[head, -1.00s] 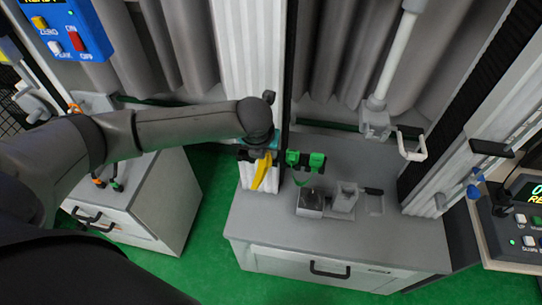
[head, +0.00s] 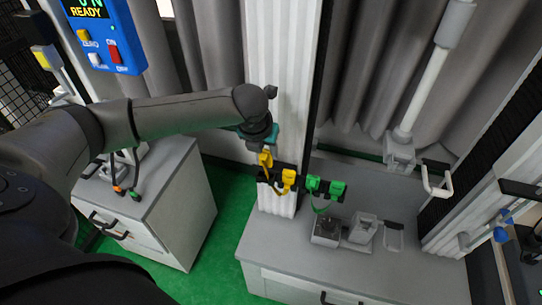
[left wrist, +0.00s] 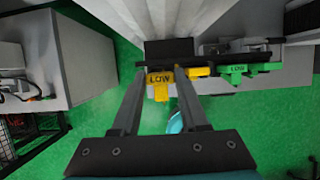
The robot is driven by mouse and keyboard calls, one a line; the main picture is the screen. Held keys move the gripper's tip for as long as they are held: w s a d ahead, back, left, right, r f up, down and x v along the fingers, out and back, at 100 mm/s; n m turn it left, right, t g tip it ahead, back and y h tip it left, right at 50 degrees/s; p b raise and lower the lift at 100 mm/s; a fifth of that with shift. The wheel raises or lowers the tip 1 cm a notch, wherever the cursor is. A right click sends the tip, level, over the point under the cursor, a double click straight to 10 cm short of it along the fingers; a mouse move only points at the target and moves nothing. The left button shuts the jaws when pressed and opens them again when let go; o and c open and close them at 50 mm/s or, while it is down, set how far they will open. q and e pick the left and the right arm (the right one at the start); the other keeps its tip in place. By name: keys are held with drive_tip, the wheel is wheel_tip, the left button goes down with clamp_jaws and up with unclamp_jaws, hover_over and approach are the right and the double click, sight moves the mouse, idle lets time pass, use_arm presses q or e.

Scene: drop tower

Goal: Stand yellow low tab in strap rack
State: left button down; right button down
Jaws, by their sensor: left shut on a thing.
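My left gripper (head: 264,150) is shut on the yellow low tab (head: 265,160), which shows just below the fingers in the head view. My right gripper is not in view.
Green tabs (head: 324,187) sit in the rack to the right, with a green strap hanging down. A grey base (head: 290,252) with a metal block (head: 327,230) is below. A white corrugated column (head: 277,70) stands behind the rack. Green floor is open at left.

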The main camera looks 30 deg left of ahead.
sight(265, 163)
use_arm(q)
drive_tip(key=shift+a+f+b, duration=0.1)
drive_tip(key=shift+f+b, duration=0.45)
drive_tip(key=shift+b, duration=0.45)
drive_tip(key=shift+f+b, duration=0.85)
drive_tip(key=shift+f, duration=1.65)
drive_tip(key=shift+c, duration=1.7)
unclamp_jaws()
drive_tip(key=shift+r, duration=0.15)
drive_tip(key=p+v, duration=0.1)
drive_tip(key=v, duration=1.4)
drive_tip(key=shift+s, duration=0.15)
